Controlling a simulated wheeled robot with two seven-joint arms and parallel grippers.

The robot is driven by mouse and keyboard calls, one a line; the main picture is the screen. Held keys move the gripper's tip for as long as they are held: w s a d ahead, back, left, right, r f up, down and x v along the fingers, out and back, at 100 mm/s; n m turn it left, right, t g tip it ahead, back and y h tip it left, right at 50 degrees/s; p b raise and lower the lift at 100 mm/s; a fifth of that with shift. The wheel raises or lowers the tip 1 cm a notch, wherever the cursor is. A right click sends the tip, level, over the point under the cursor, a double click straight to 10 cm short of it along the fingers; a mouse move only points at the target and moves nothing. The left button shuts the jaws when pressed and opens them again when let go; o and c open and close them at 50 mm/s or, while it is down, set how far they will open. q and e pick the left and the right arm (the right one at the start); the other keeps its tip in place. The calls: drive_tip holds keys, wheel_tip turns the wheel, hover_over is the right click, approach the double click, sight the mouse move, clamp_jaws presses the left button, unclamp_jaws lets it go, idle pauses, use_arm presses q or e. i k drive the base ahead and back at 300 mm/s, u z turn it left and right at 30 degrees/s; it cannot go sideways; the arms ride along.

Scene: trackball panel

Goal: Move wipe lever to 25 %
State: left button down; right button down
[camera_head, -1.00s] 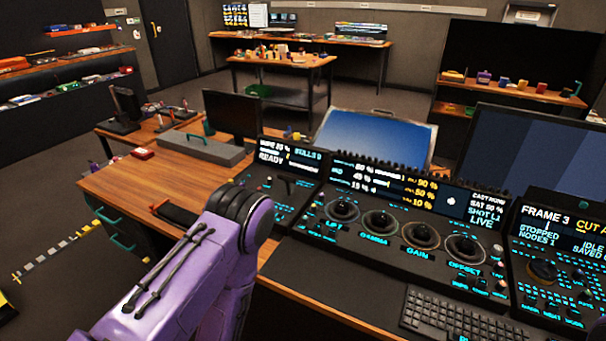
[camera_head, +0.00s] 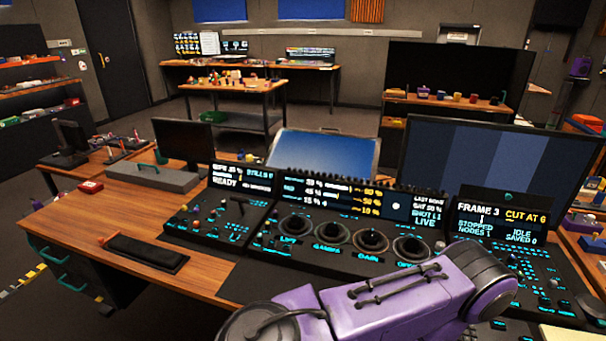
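The wipe panel (camera_head: 222,212) is the leftmost black console unit, with a small screen (camera_head: 242,176) reading "READY" under a wipe percentage too blurred to read surely. A small dark lever (camera_head: 239,207) stands up on the panel's right part. Nothing touches it in view. A purple arm of mine (camera_head: 390,300) crosses the bottom of the head view in front of the centre console. Neither gripper shows, so whether they are open or shut is hidden.
The centre console (camera_head: 335,235) carries several trackballs, and a right console (camera_head: 535,265) stands beside it. A black pad (camera_head: 146,253) lies on the wooden desk (camera_head: 75,228) left of the wipe panel. A grey case (camera_head: 152,177) lies behind. The desk's front left is clear.

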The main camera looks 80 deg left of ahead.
sight(241, 199)
drive_tip(key=z, duration=0.1)
drive_tip(key=k, duration=1.35)
drive_tip(key=u, duration=1.55)
drive_tip(key=i, duration=0.5)
drive_tip(key=u, duration=0.05)
